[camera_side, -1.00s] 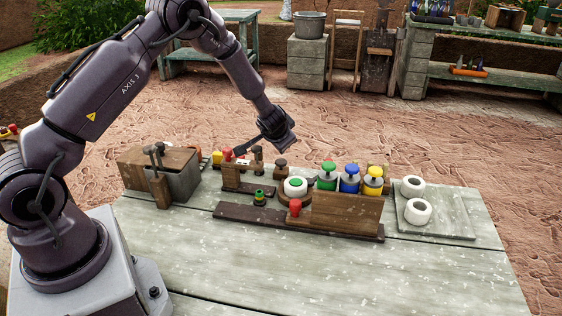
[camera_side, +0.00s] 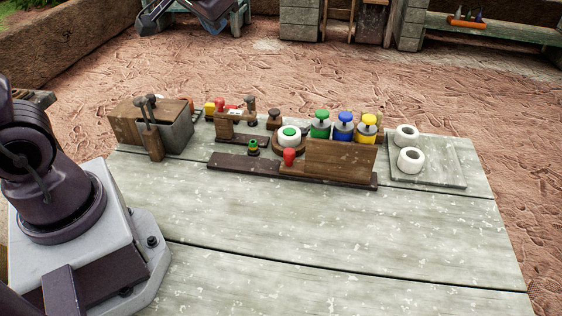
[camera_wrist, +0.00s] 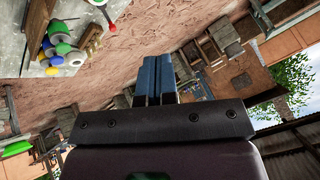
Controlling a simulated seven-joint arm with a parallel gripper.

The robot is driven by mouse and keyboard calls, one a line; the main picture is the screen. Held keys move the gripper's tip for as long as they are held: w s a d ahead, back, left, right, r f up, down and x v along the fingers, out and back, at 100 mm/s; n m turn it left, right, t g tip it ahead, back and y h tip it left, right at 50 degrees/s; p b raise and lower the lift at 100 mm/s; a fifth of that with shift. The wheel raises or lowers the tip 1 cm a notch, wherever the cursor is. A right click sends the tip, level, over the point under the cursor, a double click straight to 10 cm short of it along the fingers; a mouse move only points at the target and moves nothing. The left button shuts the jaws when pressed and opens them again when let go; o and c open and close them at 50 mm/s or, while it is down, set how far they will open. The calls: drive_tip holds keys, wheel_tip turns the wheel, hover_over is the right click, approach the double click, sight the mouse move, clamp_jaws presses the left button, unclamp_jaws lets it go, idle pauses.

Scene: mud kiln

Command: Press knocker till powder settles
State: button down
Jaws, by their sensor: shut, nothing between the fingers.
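In the side view a wooden rack (camera_side: 340,160) holds a red knob (camera_side: 289,156) at its front left. A white round pot with a green top (camera_side: 290,136) stands behind the knob. Green (camera_side: 320,125), blue (camera_side: 343,127) and yellow (camera_side: 368,129) jars with knobbed tops stand in a row behind the rack. A small ringed piece (camera_side: 253,147) sits to the left. I cannot tell which piece is the knocker. In the wrist view my gripper (camera_wrist: 153,78) has its blue fingers together, empty, well away from the table pieces at upper left. It is not visible in the side view.
A wooden and metal box (camera_side: 165,128) with upright handles stands at the table's left. Two white rings (camera_side: 410,160) lie on a slab (camera_side: 445,168) at the right. The front of the table (camera_side: 330,230) is clear.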

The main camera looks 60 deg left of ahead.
drive_tip(key=s+d+r+m+t+h, duration=0.1)
drive_tip(key=s+d+h, duration=0.4)
drive_tip(key=s+d, duration=0.5)
drive_tip(key=s+m, duration=0.1)
drive_tip(key=s, duration=0.2)
drive_tip(key=shift+s+r+m+h, duration=0.15)
drive_tip(key=shift+r+m+h, duration=0.15)
drive_tip(key=shift+m, duration=0.1)
drive_tip(key=shift+f, duration=0.1)
drive_tip(key=w+a+f+n+g, duration=0.1)
drive_tip(key=w+a+f+n, duration=0.2)
drive_tip(key=w, duration=0.6)
drive_tip(key=w+a+f+n+g+y, duration=0.1)
drive_tip(key=w+a+f+n, duration=0.2)
drive_tip(key=w+a+f, duration=0.4)
drive_tip(key=w+a+f+n+g+y, duration=0.1)
drive_tip(key=w+a+f+n, duration=0.2)
drive_tip(key=w, duration=0.9)
drive_tip(key=a+f, duration=0.2)
drive_tip(key=a, duration=0.1)
drive_tip(key=shift+w+a+f, duration=0.15)
drive_tip(key=shift+w+a, duration=0.05)
drive_tip(key=shift+w, duration=0.15)
